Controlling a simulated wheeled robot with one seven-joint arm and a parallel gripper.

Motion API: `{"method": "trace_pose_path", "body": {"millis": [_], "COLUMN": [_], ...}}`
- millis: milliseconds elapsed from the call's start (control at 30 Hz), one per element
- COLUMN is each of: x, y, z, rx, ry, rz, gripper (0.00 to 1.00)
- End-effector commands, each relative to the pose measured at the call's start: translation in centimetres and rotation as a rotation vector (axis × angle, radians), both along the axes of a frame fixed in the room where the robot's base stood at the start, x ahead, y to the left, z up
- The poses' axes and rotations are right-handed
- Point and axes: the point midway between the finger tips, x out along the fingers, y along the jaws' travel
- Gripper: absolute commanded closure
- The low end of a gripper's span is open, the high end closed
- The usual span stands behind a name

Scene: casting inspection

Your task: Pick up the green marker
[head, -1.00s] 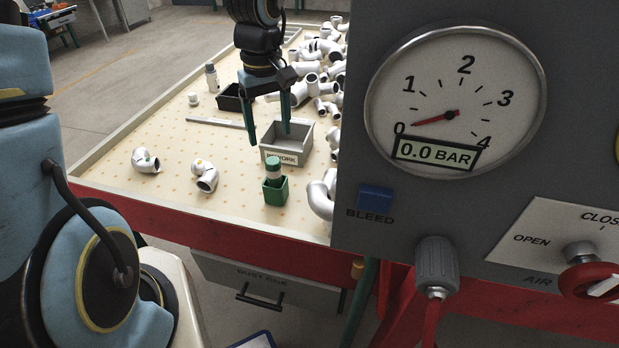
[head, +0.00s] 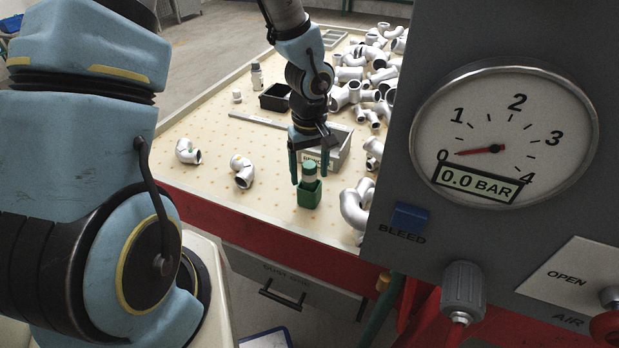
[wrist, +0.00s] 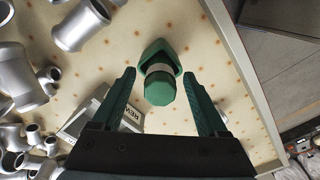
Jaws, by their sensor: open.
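The green marker (head: 309,171), with a green cap and a pale band, stands upright in a small green square holder (head: 309,193) near the table's front edge. In the wrist view the marker's cap (wrist: 159,90) faces the camera, with the holder (wrist: 157,53) around its lower end. My gripper (head: 310,178) is open above the holder, one finger on each side of the marker in the head view. In the wrist view my gripper's fingers (wrist: 160,88) stand left and right of the cap, with gaps on both sides and nothing held.
A grey rework bin (head: 340,156) stands just behind my gripper. Many silver pipe castings (head: 355,92) lie at the back right, one (head: 352,208) right of the holder. Two castings (head: 242,172) lie left. The gauge panel (head: 440,200) blocks the right. Board between left castings and holder is clear.

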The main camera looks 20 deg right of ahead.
Motion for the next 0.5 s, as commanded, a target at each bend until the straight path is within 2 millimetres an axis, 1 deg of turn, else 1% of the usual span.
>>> {"method": "trace_pose_path", "body": {"millis": [233,267,500], "x": [0.01,0.01,0.01], "y": [-0.03,-0.03,-0.02], "z": [-0.23,-0.22,-0.2], "rx": [-0.001,-0.001,-0.001], "ry": [0.0,0.0,0.0], "rz": [-0.001,-0.001,0.0], "gripper": [0.24,0.26,0.53]}}
